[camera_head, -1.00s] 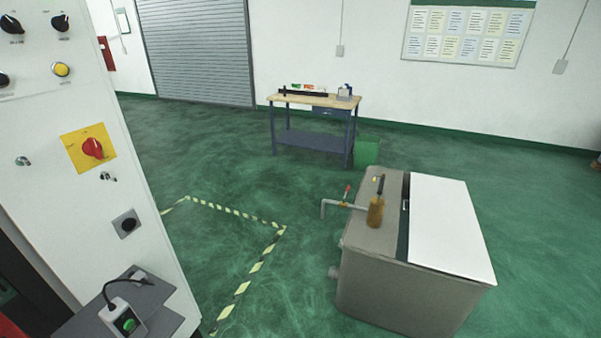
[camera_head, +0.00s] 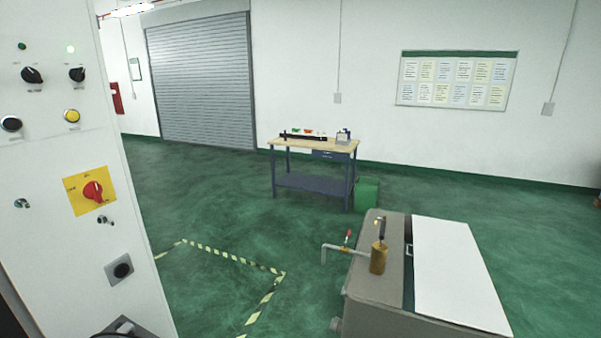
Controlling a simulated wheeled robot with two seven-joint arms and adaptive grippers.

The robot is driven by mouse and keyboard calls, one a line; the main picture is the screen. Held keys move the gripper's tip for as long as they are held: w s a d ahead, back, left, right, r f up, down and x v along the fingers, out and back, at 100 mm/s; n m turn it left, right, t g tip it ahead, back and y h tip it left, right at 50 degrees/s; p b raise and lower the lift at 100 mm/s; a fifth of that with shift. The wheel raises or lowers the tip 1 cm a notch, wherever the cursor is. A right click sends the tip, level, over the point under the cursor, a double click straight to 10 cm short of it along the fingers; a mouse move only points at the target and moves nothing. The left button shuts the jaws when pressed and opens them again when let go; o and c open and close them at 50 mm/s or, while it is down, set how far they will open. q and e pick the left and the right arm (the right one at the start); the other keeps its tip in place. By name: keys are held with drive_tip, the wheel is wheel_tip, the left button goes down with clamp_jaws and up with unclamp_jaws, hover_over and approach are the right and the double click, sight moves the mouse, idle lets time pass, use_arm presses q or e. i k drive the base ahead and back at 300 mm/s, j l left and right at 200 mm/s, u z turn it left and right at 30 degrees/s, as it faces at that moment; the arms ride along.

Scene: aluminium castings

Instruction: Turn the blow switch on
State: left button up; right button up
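A white control cabinet (camera_head: 60,240) stands at the left edge of the head view. It carries two black rotary knobs, a left one (camera_head: 32,75) and a right one (camera_head: 77,74), with small indicator lights above them. Below are a black button (camera_head: 11,124), a yellow button (camera_head: 72,116) and a red rotary switch (camera_head: 93,191) on a yellow plate. The labels are too small to read, so I cannot tell which is the blow switch. Neither of my grippers is in view.
A grey tank (camera_head: 372,280) with a white lid and a brush-like tool stands at the lower right. A workbench (camera_head: 314,148) and a green bin (camera_head: 367,194) are farther back. Yellow-black floor tape (camera_head: 230,257) marks an area beside the cabinet. The green floor between is clear.

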sight(31, 75)
drive_tip(key=u, duration=1.5)
drive_tip(key=j+z, duration=0.2)
